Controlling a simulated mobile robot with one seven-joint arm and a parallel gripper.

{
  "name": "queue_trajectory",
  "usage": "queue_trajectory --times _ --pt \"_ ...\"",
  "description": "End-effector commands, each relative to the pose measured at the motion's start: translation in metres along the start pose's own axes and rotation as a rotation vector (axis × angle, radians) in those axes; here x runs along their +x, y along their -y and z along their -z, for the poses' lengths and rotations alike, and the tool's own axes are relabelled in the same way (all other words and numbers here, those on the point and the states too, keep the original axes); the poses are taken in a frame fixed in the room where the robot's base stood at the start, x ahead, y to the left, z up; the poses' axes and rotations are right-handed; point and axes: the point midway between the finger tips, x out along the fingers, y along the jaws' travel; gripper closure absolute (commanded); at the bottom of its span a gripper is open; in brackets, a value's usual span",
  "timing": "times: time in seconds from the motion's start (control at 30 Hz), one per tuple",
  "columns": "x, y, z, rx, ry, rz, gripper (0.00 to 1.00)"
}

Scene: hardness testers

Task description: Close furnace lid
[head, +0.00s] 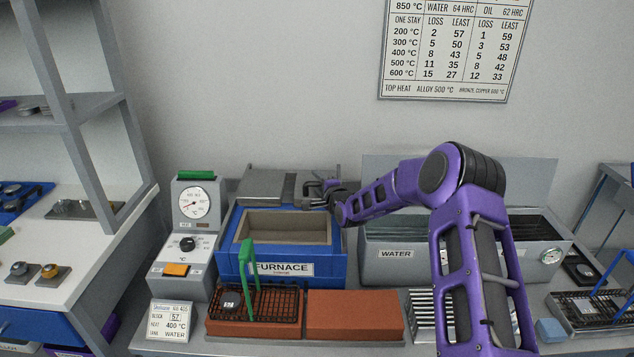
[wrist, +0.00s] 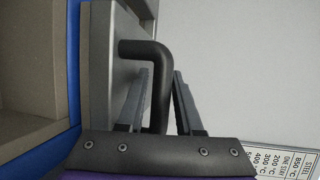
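The furnace (head: 279,263) is a blue box with a grey lining and a "FURNACE" label. Its top is open and its cavity looks empty. The grey lid (head: 264,184) is behind the opening, off the cavity. My gripper (head: 322,187) is at the lid's right side. In the wrist view, the lid's black bent handle (wrist: 157,85) stands between the two fingers of my gripper (wrist: 162,90). The fingers are apart, with a visible gap between the right finger and the handle. Whether the left finger touches the handle is unclear.
A control box (head: 188,240) with a dial stands left of the furnace. The water tank (head: 395,268) is close on the right, under my arm. A brick block (head: 355,315) and a wire basket with a green handle (head: 247,275) lie in front.

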Motion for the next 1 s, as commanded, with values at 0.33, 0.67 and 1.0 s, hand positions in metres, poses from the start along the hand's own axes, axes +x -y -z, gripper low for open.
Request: queue_trajectory --times 0.33,0.67,1.0 --pt "0.0021 0.0005 0.0001 0.000 0.000 0.001 0.71" --pt "0.0019 0.0005 0.0000 0.000 0.000 0.001 1.00" --pt "0.0019 0.0004 -0.0001 0.000 0.000 0.001 1.00"
